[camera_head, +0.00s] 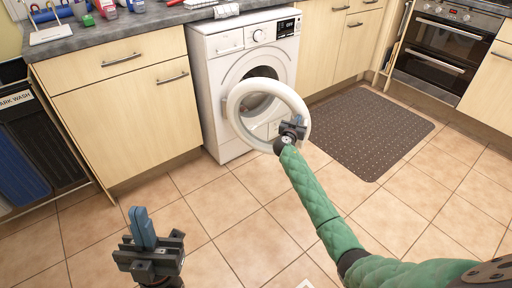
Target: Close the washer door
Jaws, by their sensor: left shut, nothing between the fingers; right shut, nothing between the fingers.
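The white washer (218,72) stands between the cabinets at the back centre. Its round door (238,112) is swung open toward me, a thick white ring with a see-through middle. The dark drum opening shows partly behind the ring. My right gripper (297,121) is shut and empty, in front of the door's lower right rim; I cannot tell whether it touches the rim. My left gripper (141,222) is shut and empty, low at the left over the floor tiles, well apart from the door.
A dark dotted mat (370,130) lies on the floor right of the washer. An oven (444,52) is at the far right. Wooden cabinets (125,110) flank the washer under a grey countertop (120,33). Dark bins (35,145) stand at left. Tiled floor in front is clear.

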